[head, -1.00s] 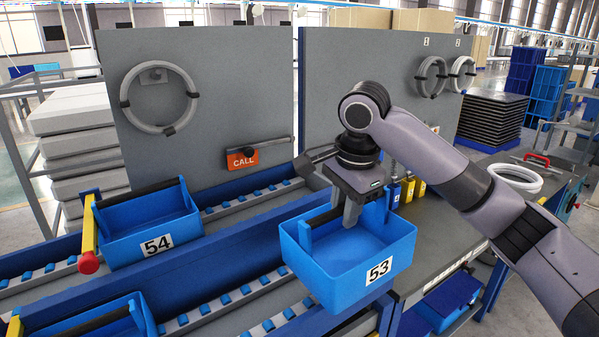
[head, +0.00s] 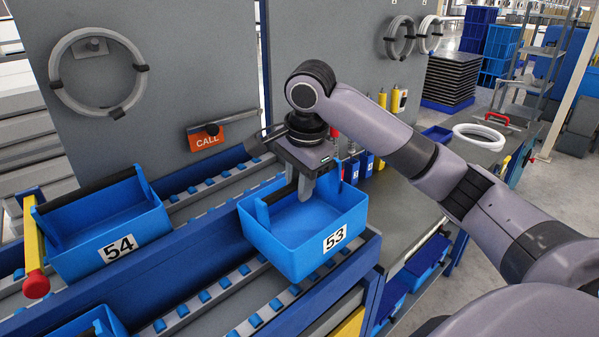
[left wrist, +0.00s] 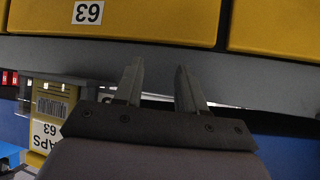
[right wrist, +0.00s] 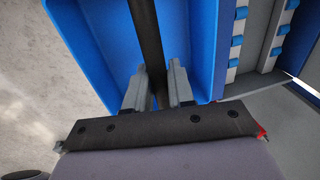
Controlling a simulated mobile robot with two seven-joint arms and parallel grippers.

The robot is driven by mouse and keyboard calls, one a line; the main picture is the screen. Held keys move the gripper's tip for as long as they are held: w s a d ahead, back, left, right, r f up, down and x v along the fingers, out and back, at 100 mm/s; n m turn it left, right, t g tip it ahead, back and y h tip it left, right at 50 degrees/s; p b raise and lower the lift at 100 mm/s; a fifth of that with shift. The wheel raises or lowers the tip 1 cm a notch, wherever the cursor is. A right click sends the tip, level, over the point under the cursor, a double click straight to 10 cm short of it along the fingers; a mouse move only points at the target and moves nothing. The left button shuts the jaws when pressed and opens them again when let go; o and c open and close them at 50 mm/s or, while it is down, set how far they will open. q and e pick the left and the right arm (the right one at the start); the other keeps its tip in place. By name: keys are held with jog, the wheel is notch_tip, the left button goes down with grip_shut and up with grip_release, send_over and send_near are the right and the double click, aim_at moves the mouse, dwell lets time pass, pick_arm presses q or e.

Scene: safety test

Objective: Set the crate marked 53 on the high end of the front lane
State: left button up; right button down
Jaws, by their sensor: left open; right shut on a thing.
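The blue crate marked 53 (head: 290,250) hangs level by its dark handle bar from my right gripper (head: 306,188), which is shut on that bar. The bar also shows between the fingers in the right wrist view (right wrist: 149,40). The crate is over the right end of the front roller lane (head: 215,312); I cannot tell whether its bottom touches the lane. My left gripper (left wrist: 158,80) shows only in the left wrist view, open and empty, near yellow bins, one marked 63 (left wrist: 140,20).
Blue crate 54 (head: 110,235) sits on the back lane by a yellow stop with a red knob (head: 36,284). Another blue crate (head: 95,325) is on the front lane at lower left. A grey panel (head: 160,60) stands behind. A bench with white rings (head: 480,137) is at right.

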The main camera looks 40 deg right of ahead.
jog(key=shift+s+x, duration=0.25)
jog(key=shift+x, duration=1)
jog(key=shift+s+x, duration=0.25)
jog(key=shift+x, duration=1)
jog(key=shift+a+f, duration=0.15)
